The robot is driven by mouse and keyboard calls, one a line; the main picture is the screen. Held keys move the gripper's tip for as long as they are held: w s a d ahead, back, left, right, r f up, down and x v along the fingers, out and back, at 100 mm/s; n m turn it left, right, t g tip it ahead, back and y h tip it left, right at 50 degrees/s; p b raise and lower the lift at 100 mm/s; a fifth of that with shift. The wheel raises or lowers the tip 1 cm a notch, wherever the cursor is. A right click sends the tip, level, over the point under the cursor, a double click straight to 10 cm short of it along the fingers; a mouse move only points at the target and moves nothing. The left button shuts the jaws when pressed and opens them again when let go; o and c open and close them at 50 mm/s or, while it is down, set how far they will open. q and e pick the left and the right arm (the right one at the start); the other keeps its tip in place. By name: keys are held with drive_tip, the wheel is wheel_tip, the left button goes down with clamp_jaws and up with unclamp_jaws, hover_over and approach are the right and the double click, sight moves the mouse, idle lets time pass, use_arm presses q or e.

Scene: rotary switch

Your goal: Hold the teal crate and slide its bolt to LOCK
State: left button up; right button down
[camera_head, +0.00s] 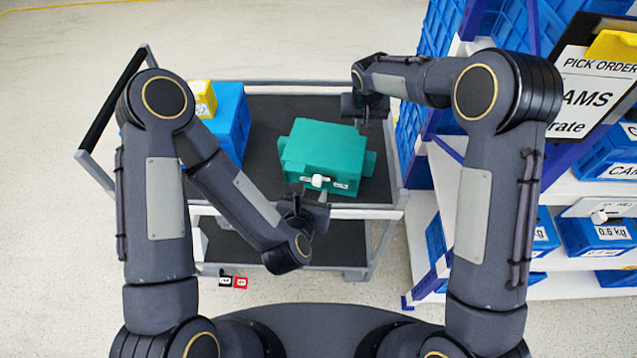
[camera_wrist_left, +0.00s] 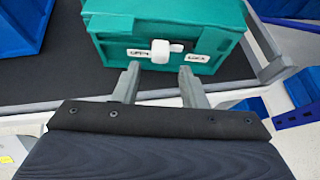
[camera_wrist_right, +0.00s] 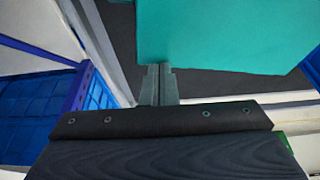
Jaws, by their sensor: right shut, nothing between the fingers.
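The teal crate (camera_head: 322,144) stands on the cart's dark top shelf. On its front face is a white bolt knob (camera_head: 318,181), between a left label that seems to read OPEN and a right one that seems to read LOCK. In the left wrist view the knob (camera_wrist_left: 160,50) sits nearer the left label. My left gripper (camera_head: 310,193) is open just in front of the crate face, its fingers apart below the knob and empty. My right gripper (camera_head: 362,124) is shut and empty beside the crate's back right; its fingertips (camera_wrist_right: 160,72) look close to the crate's wall, contact unclear.
The cart (camera_head: 270,108) has bare shelf around the crate. A blue bin (camera_head: 230,118) with a yellow box (camera_head: 203,98) stands left of it. A rack with blue bins (camera_head: 600,232) and a pick order sign (camera_head: 590,85) stands on the right.

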sight(316, 185)
use_arm(q)
drive_tip(key=shift+x, duration=1.65)
clamp_jaws()
